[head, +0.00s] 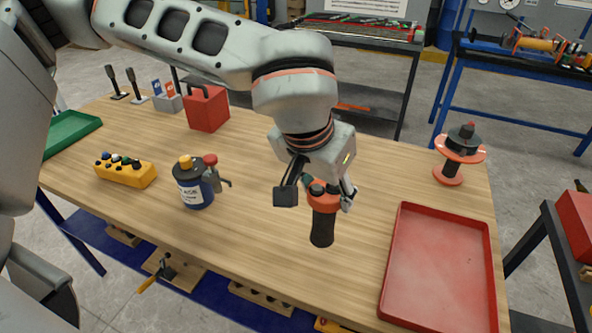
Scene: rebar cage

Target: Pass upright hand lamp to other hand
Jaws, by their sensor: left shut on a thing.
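The hand lamp has an orange collar and a black handle (323,228). It is near the middle of the workbench, roughly upright with the black handle pointing down. My left gripper (318,192) comes down from above and is shut on the lamp at its orange upper part. The fingers and wrist hide some of the lamp's top. I cannot tell for sure whether its lower end touches the bench or hangs just above it. My right gripper is not in view.
On the wooden bench (262,240) stand a red tray (440,265) at right, an orange-and-black spool (460,152) behind it, a blue canister (192,188), a yellow button box (125,172), a red block (206,110) and a green tray (70,132). The bench around the lamp is clear.

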